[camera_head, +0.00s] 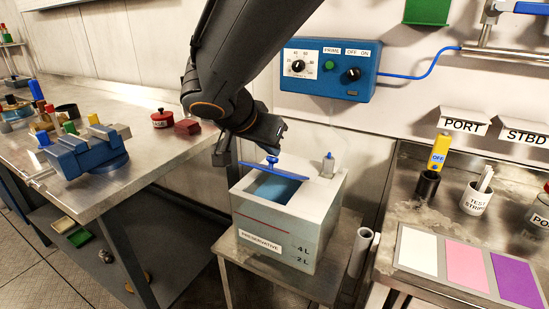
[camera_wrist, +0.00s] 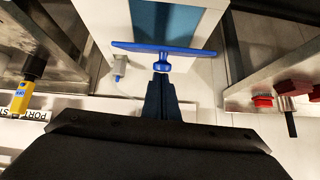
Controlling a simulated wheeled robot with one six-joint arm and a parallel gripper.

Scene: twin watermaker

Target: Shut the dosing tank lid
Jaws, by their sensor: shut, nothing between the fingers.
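The white dosing tank (camera_head: 250,217), labelled PRESERVATIVE, stands on a small metal stand. Its blue lid (camera_head: 300,173) is raised, seen nearly edge-on above the square opening, through which the blue inside shows. A blue knob (camera_head: 271,160) stands on the lid. In the wrist view the lid (camera_wrist: 135,46) is a thin blue bar across the tank, with its knob (camera_wrist: 161,66) toward me. My gripper (camera_wrist: 161,80) is shut and empty, its fingertips close to the knob; I cannot tell whether they touch. In the head view my arm's end is just behind and left of the lid.
A small grey-white bottle-like fitting (camera_head: 328,165) stands on the tank's back right corner. A blue control box (camera_head: 328,70) is on the wall behind. A workbench with a blue vise (camera_head: 88,152) is left; a bench with a black cup (camera_head: 427,185) is right.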

